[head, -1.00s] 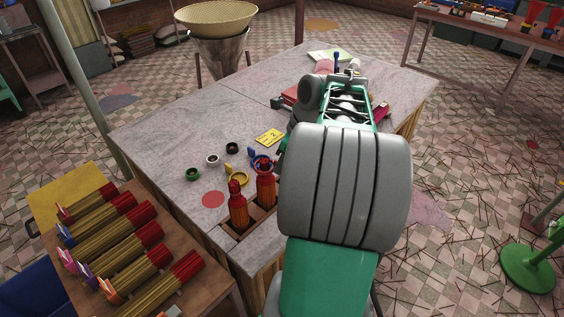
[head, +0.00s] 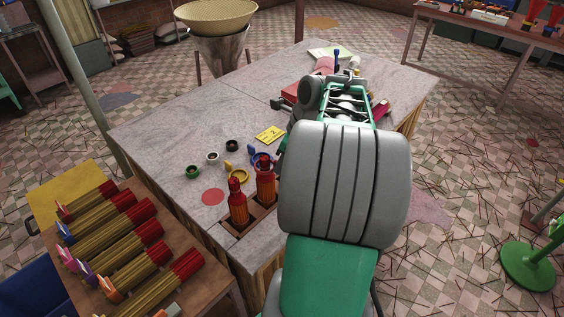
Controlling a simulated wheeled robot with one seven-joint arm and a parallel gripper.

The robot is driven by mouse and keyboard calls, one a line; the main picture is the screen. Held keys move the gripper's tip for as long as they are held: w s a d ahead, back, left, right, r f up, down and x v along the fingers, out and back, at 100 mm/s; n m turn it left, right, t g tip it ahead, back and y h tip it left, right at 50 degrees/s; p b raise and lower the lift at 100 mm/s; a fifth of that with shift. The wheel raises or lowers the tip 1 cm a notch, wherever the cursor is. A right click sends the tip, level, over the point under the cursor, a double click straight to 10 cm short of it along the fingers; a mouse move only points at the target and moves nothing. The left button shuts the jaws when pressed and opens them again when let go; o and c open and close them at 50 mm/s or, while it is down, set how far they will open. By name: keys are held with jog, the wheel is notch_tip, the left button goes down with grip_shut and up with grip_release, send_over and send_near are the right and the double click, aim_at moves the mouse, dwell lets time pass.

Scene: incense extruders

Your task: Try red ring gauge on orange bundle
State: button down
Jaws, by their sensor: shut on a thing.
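Two upright red-orange bundles stand in a wooden holder (head: 232,232) at the table's near edge: a left one (head: 238,205) and a right one (head: 265,185). I cannot tell which is the orange bundle. Small reddish and dark shapes crowd the top of the right one; I cannot make out the red ring gauge there for certain. My grey and green arm reaches over the table just right of the holder. The end of my gripper is hidden behind it, and so is anything in its jaws.
A green ring (head: 193,172), a white ring (head: 212,158) and a black ring (head: 232,146) lie on the table near a yellow card (head: 270,134). A red disc (head: 212,197) is flat on the tabletop. A rack (head: 195,300) of lying bundles stands at lower left.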

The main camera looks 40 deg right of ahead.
aim_at(276, 161)
jog(key=shift+f+b, duration=0.55)
jog(key=shift+f, duration=0.95)
jog(key=shift+r, duration=0.1)
notch_tip(276, 161, up, 8)
jog(key=p, duration=1)
jog(key=shift+r+p, duration=1.05)
jog(key=shift+r, duration=0.15)
